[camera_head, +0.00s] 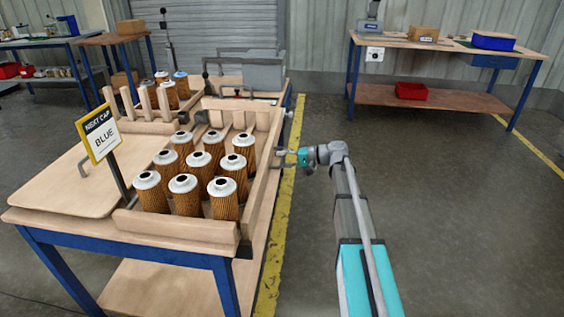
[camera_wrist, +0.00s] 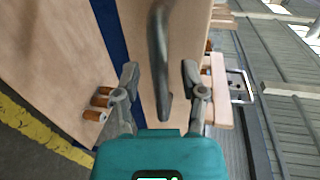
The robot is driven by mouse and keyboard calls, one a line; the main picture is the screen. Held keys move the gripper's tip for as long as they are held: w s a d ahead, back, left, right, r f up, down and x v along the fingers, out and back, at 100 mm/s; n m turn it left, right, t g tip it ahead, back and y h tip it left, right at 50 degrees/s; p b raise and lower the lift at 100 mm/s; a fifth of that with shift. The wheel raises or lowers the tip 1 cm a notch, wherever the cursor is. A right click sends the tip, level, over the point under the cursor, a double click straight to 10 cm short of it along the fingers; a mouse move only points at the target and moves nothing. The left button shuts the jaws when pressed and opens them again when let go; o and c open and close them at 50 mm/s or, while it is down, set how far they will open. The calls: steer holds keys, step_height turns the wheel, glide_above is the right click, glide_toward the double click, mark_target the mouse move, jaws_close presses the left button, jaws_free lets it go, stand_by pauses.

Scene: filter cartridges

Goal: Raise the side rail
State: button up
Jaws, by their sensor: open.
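The side rail (camera_head: 263,192) is a long wooden board along the right edge of the workbench, beside the tray of filter cartridges (camera_head: 200,160). Its exact angle is hard to tell. In the wrist view, a dark curved metal handle (camera_wrist: 157,50) stands out in front of a wooden face (camera_wrist: 184,62). My gripper (camera_head: 284,154) is at the rail's outer side, around the middle of its length. In the wrist view, my gripper (camera_wrist: 163,82) is open, with one finger on each side of the handle. Whether either finger touches the handle cannot be told.
A second wooden rack (camera_head: 160,127) with cartridges is behind the tray. A table (camera_head: 445,46) with a blue bin (camera_head: 493,41) is at the back right.

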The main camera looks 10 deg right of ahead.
steer(key=shift+a, duration=0.15)
jaws_close()
stand_by(0.4)
steer(key=shift+r+p, duration=1.2)
steer(key=shift+p, duration=0.05)
steer(key=shift+w, duration=0.15)
jaws_free()
